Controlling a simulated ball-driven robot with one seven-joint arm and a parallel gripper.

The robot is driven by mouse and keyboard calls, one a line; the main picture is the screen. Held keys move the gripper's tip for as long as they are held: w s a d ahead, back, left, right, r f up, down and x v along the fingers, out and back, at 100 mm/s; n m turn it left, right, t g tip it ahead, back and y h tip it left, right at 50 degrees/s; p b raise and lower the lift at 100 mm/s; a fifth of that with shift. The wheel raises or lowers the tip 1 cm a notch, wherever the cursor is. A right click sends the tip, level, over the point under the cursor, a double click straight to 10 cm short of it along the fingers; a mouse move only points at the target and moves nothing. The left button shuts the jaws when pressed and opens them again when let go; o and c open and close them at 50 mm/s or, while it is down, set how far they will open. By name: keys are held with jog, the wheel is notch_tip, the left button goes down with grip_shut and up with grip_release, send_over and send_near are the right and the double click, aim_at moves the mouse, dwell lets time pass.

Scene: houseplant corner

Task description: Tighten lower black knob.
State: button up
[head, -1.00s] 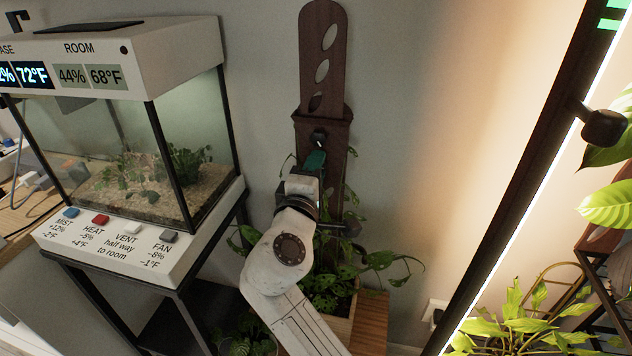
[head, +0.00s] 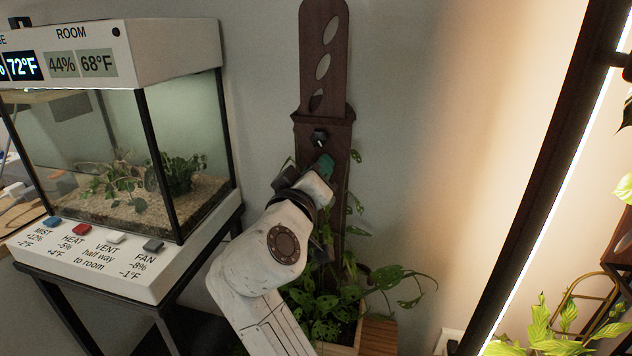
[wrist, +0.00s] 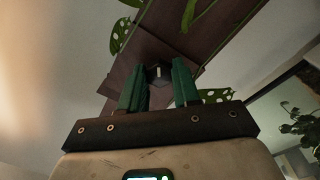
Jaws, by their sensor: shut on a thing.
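A dark wooden plant support (head: 337,215) stands against the wall, with a black knob (head: 320,137) showing just above my gripper. My gripper (head: 325,166) is at the front of the support, right below that knob, and its green fingers are tilted. In the wrist view, my gripper's two green fingers (wrist: 158,88) stand on either side of a black knob (wrist: 158,72) with a pale mark, shut on it. The fingers and wrist hide this lower knob in the head view.
A climbing plant (head: 325,305) grows at the foot of the support, and its leaves hang close to my arm. A glass terrarium (head: 120,130) with several buttons stands at left. A bright lamp post (head: 545,190) leans at right.

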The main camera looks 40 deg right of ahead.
jog(key=shift+f+m, duration=0.1)
jog(key=shift+m, duration=0.4)
jog(key=o, duration=1)
jog(key=shift+o, duration=0.2)
jog(key=v, duration=1)
jog(key=shift+s+a, duration=0.2)
jog(key=shift+a, duration=0.15)
